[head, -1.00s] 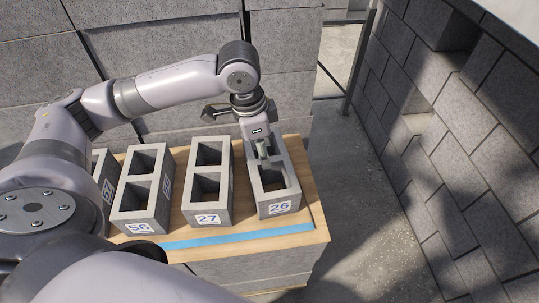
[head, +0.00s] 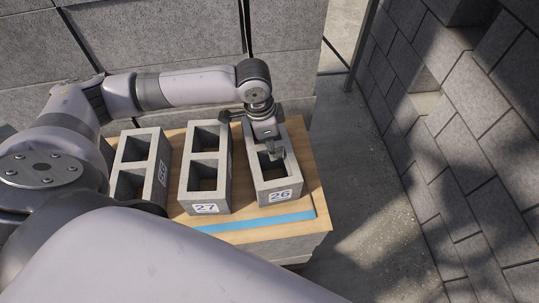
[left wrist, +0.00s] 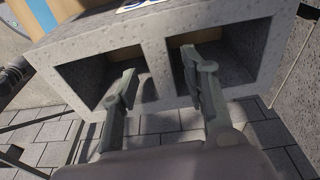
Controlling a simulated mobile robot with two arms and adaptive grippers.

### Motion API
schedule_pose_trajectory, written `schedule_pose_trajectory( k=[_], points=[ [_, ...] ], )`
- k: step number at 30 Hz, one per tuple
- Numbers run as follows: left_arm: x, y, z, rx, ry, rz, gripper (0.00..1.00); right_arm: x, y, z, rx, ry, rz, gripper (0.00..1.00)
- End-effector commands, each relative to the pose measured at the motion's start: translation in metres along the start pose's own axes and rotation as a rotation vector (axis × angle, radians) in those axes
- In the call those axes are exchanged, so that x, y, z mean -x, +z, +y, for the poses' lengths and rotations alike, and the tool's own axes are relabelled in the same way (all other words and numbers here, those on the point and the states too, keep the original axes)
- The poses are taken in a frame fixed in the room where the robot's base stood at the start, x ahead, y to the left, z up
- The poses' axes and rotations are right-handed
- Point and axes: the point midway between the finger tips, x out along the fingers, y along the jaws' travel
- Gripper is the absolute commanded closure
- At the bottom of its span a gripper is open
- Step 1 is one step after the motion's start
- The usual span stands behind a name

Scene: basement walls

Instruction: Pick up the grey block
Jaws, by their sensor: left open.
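Several grey hollow blocks stand in a row on a wooden-topped pallet (head: 237,226). The rightmost block (head: 265,199), labelled 26, is under my left gripper (head: 273,153). In the left wrist view, a grey block (left wrist: 205,103) with two square holes fills the upper middle. My left gripper also shows there (left wrist: 160,72), open, with one finger at each hole and the block's middle wall between them. I see a gap beside the wall, so the fingers do not clearly touch it. How deep the tips sit is hard to tell. My right gripper is out of view.
Block 27 (head: 223,180) stands just left of block 26, with another block (head: 158,180) further left. A blue strip (head: 257,222) runs along the pallet's front edge. Large grey blocks are stacked behind. Paved floor lies free to the right, before a block wall (head: 470,130).

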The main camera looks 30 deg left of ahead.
Motion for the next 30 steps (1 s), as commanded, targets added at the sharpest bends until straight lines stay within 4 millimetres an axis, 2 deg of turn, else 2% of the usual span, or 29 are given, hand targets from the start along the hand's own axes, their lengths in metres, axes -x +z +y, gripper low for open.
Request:
schedule_pose_trajectory(
  k=[7, 12, 16, 24, 30],
  points=[
    [-0.018, 0.002, -0.001, -0.001, 0.001, -0.002, 0.58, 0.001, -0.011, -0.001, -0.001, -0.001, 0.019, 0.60],
    [-0.044, 0.005, -0.003, 0.000, 0.001, -0.003, 0.58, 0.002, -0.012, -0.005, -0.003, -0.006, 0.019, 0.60],
    [-0.058, 0.005, -0.003, -0.001, 0.002, -0.001, 0.58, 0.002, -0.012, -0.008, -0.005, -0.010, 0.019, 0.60],
    [-0.061, 0.004, -0.003, -0.002, 0.000, 0.000, 0.58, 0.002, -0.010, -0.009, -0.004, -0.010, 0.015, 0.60],
    [-0.061, 0.004, -0.003, -0.002, 0.000, 0.000, 0.71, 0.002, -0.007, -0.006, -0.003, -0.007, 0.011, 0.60]
  ],
)
